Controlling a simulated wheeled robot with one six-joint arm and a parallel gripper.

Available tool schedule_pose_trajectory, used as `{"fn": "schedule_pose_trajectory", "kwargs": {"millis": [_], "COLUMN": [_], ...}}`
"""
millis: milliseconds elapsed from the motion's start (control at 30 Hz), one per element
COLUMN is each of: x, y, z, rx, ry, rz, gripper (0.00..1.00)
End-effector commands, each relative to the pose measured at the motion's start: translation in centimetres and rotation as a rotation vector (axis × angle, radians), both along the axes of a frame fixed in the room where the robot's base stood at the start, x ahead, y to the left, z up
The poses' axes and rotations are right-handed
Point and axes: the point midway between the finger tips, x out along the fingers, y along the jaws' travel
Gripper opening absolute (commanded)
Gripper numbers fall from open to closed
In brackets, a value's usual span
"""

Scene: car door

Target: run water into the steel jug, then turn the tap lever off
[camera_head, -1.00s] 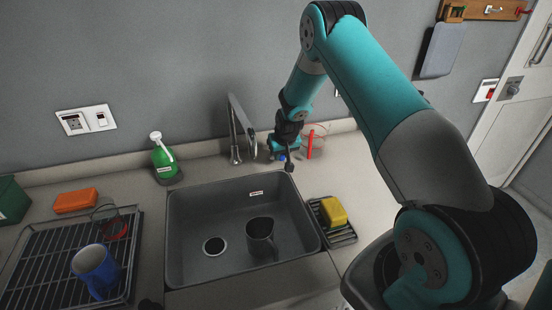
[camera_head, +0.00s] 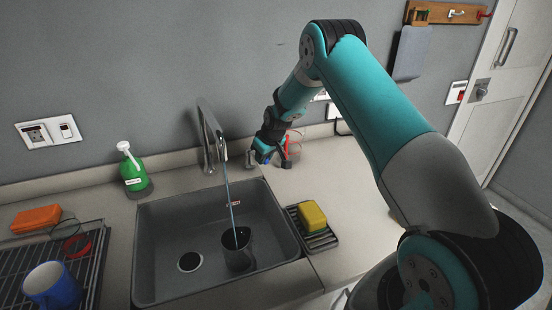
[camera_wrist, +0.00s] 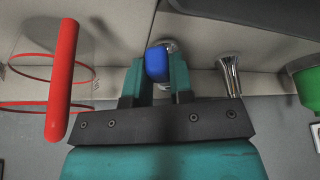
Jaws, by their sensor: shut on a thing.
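The dark steel jug (camera_head: 237,256) stands upright in the sink, right of the drain. The chrome tap (camera_head: 206,140) rises behind the sink, and a thin stream of water (camera_head: 231,200) falls from its spout into the jug's mouth. The water level inside cannot be made out. My gripper (camera_head: 265,158) is right of the tap, low at the counter behind the sink. In the wrist view, my gripper (camera_wrist: 157,75) is shut on the blue tap lever (camera_wrist: 158,62), which stands on a chrome base. The tap's foot (camera_wrist: 231,76) shows to its right.
A clear vessel with a red handle (camera_wrist: 62,80) stands close beside my gripper. A yellow sponge (camera_head: 312,215) lies on a rack right of the sink. A green bottle (camera_head: 134,175), an orange block (camera_head: 36,219) and a blue mug (camera_head: 52,287) are at left.

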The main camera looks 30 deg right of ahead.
Motion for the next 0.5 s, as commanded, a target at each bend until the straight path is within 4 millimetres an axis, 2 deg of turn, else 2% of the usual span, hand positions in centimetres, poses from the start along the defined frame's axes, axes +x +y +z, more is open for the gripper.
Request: {"fn": "schedule_pose_trajectory", "kwargs": {"millis": [333,367,433,467,500], "x": [0.23,0.23,0.22,0.22,0.2], "y": [0.55,0.55,0.55,0.54,0.53], "z": [0.08,0.08,0.08,0.08,0.07], "rx": [-0.002,-0.002,-0.001,-0.001,-0.001], "ry": [-0.002,-0.002,-0.002,-0.002,-0.002], "rz": [0.023,0.023,0.022,0.022,0.022], "gripper": [0.0,0.26,0.42,0.47,0.47]}}
